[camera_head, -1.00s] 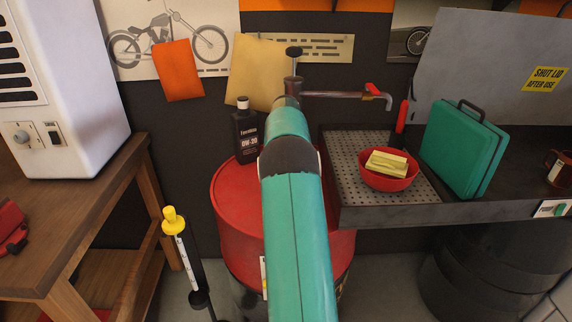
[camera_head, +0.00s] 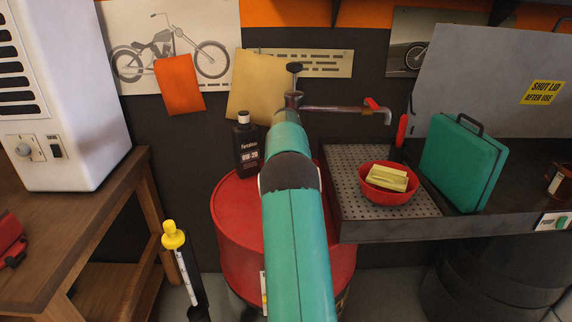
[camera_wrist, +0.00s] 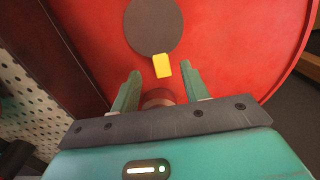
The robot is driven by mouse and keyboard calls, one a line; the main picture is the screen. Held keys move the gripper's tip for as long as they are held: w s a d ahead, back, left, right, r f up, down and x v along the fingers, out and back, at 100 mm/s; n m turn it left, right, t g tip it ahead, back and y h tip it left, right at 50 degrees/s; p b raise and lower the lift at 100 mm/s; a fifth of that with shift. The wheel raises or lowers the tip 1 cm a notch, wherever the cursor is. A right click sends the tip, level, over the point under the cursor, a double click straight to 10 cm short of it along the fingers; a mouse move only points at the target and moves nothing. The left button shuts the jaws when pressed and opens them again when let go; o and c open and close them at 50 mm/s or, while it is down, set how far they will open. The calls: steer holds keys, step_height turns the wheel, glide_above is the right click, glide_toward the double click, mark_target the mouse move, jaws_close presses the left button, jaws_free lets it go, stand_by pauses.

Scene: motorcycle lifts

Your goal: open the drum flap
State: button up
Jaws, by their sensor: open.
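The red drum (camera_head: 235,225) stands in the middle of the head view, partly hidden behind my teal arm. In the wrist view its red top (camera_wrist: 225,45) fills most of the picture. A dark round flap (camera_wrist: 154,25) lies on it, with a yellow tab (camera_wrist: 162,66) at its near edge. My gripper (camera_wrist: 158,78) is open, its two green fingers apart and pointing toward the tab. The tab shows between and just beyond the fingertips; I cannot tell the height gap. A reddish round part (camera_wrist: 157,98) shows between the fingers. The head view hides the gripper and the flap.
A dark oil bottle (camera_head: 246,145) stands on the drum's back left. A pump with a spout (camera_head: 345,109) rises behind my arm. At right, a perforated tray (camera_head: 350,180) holds a red bowl (camera_head: 375,195). A wooden bench (camera_head: 75,240) stands at left.

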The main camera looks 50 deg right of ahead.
step_height(320, 180, up, 13)
stand_by(0.3)
steer(key=shift+w+d, duration=0.1)
